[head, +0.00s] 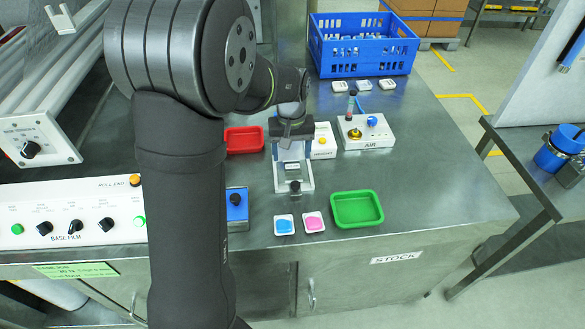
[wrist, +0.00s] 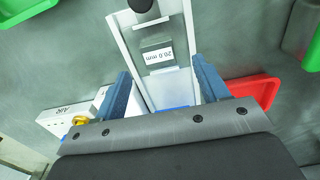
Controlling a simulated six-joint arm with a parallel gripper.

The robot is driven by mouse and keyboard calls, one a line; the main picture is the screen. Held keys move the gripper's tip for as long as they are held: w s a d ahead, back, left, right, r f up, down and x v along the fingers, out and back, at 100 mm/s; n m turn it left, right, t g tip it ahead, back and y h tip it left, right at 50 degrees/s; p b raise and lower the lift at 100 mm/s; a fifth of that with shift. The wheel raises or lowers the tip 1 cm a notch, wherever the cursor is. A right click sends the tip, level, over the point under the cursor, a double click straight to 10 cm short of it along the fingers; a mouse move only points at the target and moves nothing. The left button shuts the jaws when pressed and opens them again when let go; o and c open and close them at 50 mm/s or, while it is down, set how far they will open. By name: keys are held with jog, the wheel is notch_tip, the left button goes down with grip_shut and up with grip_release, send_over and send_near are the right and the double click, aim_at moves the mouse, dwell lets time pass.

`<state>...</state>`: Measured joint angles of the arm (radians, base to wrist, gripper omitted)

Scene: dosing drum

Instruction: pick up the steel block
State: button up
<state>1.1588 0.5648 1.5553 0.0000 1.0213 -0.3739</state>
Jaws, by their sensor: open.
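The steel block (wrist: 155,48), a small grey block with a white "20.0 mm" label, sits in the channel of a pale metal fixture (wrist: 182,25) in the wrist view. In the head view the fixture (head: 306,182) stands near the middle of the bench; I cannot make out the block clearly there. My gripper (wrist: 160,66) is open and empty, its two blue-grey fingers apart on either side of the channel. In the head view my gripper (head: 291,148) hangs over the back part of the fixture. Whether the fingers are level with the block cannot be told.
A red tray (head: 243,139) lies behind left, and a green tray (head: 357,208) front right. An AIR box (head: 364,137) with a yellow fitting stands right of the fixture. Two small dishes (head: 284,224) lie in front. A blue crate (head: 363,57) stands at the back.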

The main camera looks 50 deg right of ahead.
aim_at(293, 166)
notch_tip(293, 166, down, 5)
jog(key=shift+d, duration=0.1)
jog(key=c, duration=1.3)
jog(key=shift+r, duration=0.1)
